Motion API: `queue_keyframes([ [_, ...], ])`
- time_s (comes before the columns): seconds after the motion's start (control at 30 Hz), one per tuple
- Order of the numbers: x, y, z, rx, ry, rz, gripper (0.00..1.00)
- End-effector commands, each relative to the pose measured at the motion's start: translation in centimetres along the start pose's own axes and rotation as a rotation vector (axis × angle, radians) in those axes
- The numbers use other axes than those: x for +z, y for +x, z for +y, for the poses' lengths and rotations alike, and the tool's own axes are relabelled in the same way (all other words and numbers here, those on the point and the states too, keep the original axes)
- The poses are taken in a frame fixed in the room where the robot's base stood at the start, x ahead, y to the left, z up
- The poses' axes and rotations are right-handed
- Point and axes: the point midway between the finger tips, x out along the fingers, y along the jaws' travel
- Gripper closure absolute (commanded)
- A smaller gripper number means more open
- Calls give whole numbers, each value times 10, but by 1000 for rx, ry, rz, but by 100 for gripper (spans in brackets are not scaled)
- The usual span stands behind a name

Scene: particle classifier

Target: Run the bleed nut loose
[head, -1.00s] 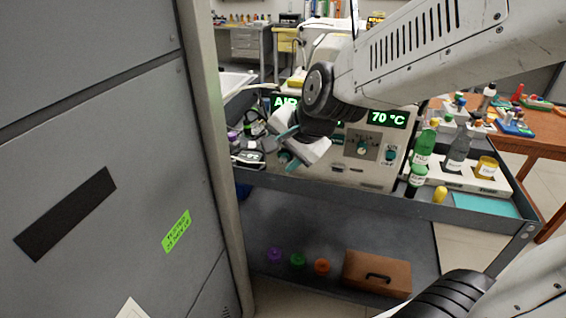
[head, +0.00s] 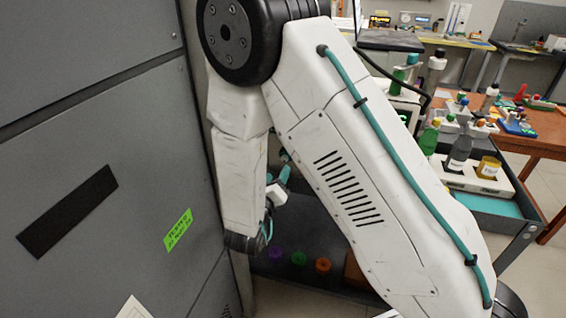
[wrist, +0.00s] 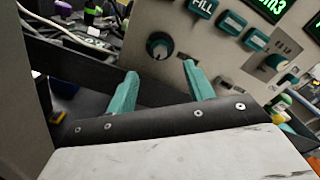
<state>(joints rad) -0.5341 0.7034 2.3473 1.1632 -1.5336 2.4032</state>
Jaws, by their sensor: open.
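My gripper (wrist: 159,82) is open and empty in the wrist view, its two teal fingers pointing up at the front panel of a beige machine (wrist: 205,48). I cannot make out for sure which part is the bleed nut. In the head view my arm hides the machine's front and most of the gripper.
Teal buttons (wrist: 232,22) sit to the right of the knob. Loose cables (wrist: 65,30) lie to the left. The head view shows a grey cabinet (head: 90,160) close on the left and a bottle rack (head: 470,180) on the cart at right.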

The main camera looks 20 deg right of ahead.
Motion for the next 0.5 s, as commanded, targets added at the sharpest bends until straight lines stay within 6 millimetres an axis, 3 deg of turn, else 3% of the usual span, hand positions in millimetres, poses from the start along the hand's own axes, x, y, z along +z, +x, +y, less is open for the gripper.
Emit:
queue_keyframes([
  [0.3,0,50,-2,-6,2,1,47],
  [0.5,0,70,-1,-3,2,1,47],
])
